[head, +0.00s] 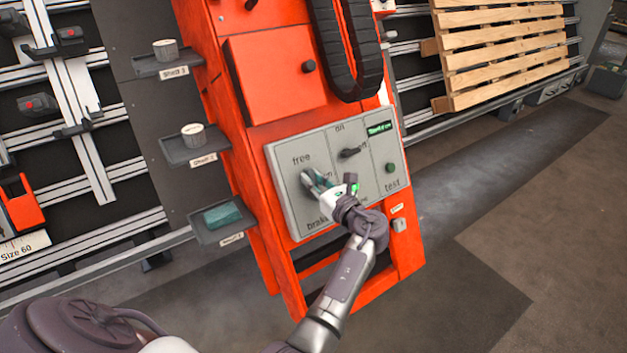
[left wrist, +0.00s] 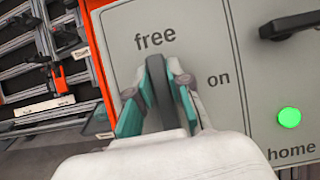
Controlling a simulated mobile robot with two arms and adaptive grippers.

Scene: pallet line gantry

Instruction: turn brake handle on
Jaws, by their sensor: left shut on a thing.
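The brake handle is a dark lever that shows in the left wrist view (left wrist: 158,85). It stands roughly upright in that picture, its top end just under the word "free"; the word "on" is to its right. My left gripper (head: 316,181) is at the left part of the grey control panel (head: 283,163). In the left wrist view its teal-padded fingers (left wrist: 158,100) lie on either side of the handle and are shut on it. The handle's lower part and the lower label are partly hidden by the gripper. My right gripper is in neither view.
A second dark knob (head: 350,153) and a green button (head: 390,168) are on the panel right of my gripper. The orange cabinet (head: 275,75) carries the panel. Small shelves (head: 190,149) jut out at left. A black cable chain (head: 347,60) hangs above.

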